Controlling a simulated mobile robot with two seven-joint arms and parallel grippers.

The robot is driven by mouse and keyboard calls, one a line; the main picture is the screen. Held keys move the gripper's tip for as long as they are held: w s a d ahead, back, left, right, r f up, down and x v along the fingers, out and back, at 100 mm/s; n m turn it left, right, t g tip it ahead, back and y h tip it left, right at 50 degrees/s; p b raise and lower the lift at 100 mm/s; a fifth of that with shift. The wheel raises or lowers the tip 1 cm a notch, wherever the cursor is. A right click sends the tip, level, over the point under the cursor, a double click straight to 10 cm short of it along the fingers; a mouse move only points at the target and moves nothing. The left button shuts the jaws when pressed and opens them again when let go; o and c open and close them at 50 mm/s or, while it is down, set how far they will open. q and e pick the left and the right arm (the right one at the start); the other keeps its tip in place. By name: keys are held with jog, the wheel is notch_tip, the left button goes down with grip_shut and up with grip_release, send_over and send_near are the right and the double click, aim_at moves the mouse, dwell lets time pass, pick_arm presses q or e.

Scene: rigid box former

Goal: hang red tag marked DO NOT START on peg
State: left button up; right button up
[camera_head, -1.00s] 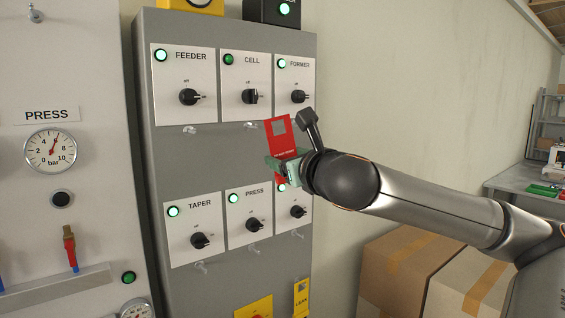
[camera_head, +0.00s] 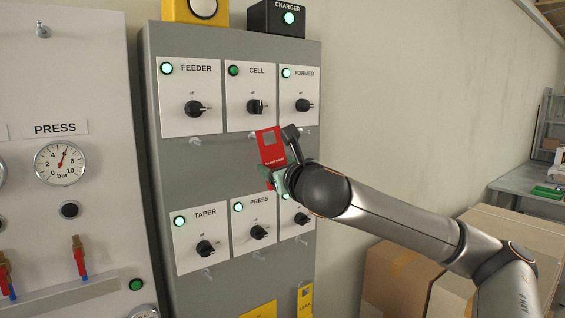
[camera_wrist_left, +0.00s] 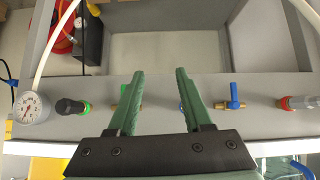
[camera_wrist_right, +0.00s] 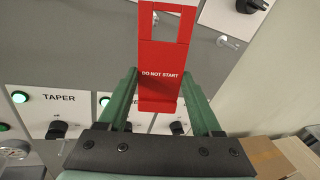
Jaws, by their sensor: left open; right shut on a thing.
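The red tag (camera_head: 270,147) has a square cutout near its top. In the right wrist view the tag (camera_wrist_right: 163,75) reads DO NOT START and stands upright. My right gripper (camera_head: 274,181) is shut on the tag's lower part, in front of the grey panel between the upper and lower switch rows. Clear pegs stick out under the switches, one below FEEDER (camera_head: 201,142) and one below FORMER (camera_head: 303,131). The CELL peg is mostly hidden by the tag. In the right wrist view a peg (camera_wrist_right: 229,41) shows right of the tag, apart from it. My left gripper (camera_wrist_left: 155,100) is open and empty.
The panel (camera_head: 220,165) carries switches FEEDER, CELL, FORMER, TAPER and PRESS. A pressure gauge (camera_head: 60,163) and valves are on the left. Cardboard boxes (camera_head: 420,275) stand at lower right. In the left wrist view, a grey ledge holds a gauge (camera_wrist_left: 31,107) and valves.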

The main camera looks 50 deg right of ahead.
aim_at(271, 164)
jog(key=shift+w+d+f+p, duration=0.15)
jog(key=shift+w+p, duration=0.1)
jog(key=shift+w, duration=0.55)
jog(key=shift+w+d+r+p, duration=0.15)
jog(key=shift+w+p, duration=0.1)
jog(key=shift+w, duration=0.5)
jog(key=shift+w+d+f+p, duration=0.15)
jog(key=shift+w+f+p, duration=0.35)
jog(key=shift+p, duration=0.25)
jog(key=shift+f, duration=0.1)
jog(key=o, duration=1.5)
